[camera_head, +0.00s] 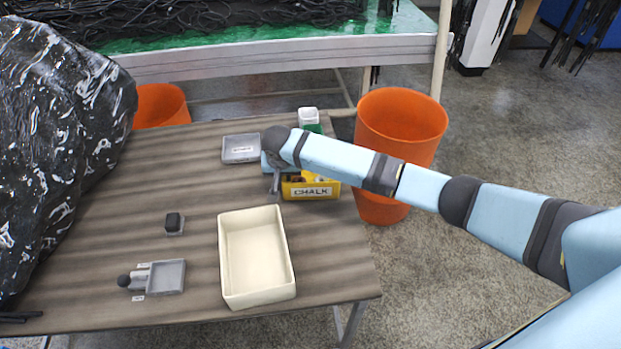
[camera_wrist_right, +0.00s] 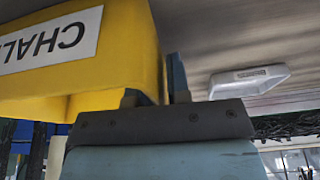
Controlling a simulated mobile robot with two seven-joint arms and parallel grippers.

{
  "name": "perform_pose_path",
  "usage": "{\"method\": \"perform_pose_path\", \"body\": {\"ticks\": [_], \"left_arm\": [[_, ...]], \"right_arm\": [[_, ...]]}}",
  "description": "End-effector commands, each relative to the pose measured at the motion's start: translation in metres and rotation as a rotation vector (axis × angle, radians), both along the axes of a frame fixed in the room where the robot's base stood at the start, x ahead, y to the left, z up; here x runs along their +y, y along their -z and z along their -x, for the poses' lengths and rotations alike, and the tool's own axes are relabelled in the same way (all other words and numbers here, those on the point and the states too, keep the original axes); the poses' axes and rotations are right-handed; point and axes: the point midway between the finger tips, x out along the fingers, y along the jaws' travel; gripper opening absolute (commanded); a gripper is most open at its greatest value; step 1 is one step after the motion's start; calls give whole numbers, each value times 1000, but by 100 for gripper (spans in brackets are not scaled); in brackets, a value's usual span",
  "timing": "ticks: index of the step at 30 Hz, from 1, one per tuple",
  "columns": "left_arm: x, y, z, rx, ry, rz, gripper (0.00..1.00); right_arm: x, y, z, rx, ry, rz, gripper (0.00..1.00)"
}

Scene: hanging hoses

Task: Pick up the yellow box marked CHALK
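The yellow box (camera_head: 311,190) marked CHALK stands at the right edge of the table, with its label facing the front and small things inside. It fills the upper left of the right wrist view (camera_wrist_right: 112,65). My right gripper (camera_head: 275,184) is at the box's left end. In the right wrist view its fingers (camera_wrist_right: 158,88) are close together, one on each side of the yellow wall, and look shut on it. The box appears to rest on the table. My right forearm hides part of the area behind it. My left gripper is not in view.
A cream bin (camera_head: 225,262) stands in front of the box. A grey tray (camera_head: 240,158) is behind left, and a white-and-green container (camera_head: 309,118) behind. Orange buckets (camera_head: 400,125) stand beyond the table. A black bag (camera_head: 60,130) covers the left side.

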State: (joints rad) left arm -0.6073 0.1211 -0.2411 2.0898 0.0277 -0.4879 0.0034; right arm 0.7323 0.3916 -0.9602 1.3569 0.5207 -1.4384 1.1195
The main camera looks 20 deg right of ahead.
Motion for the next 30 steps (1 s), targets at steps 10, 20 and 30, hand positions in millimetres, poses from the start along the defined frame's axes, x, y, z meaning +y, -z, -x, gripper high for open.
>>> {"method": "perform_pose_path", "body": {"ticks": [10, 20, 30], "left_arm": [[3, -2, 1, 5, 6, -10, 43], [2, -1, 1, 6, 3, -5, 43], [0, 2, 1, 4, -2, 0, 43]], "right_arm": [[0, 2, 0, 0, 1, 0, 17], [0, 2, 0, 0, 0, 0, 0], [0, -6, 0, -1, -1, 0, 0]]}}
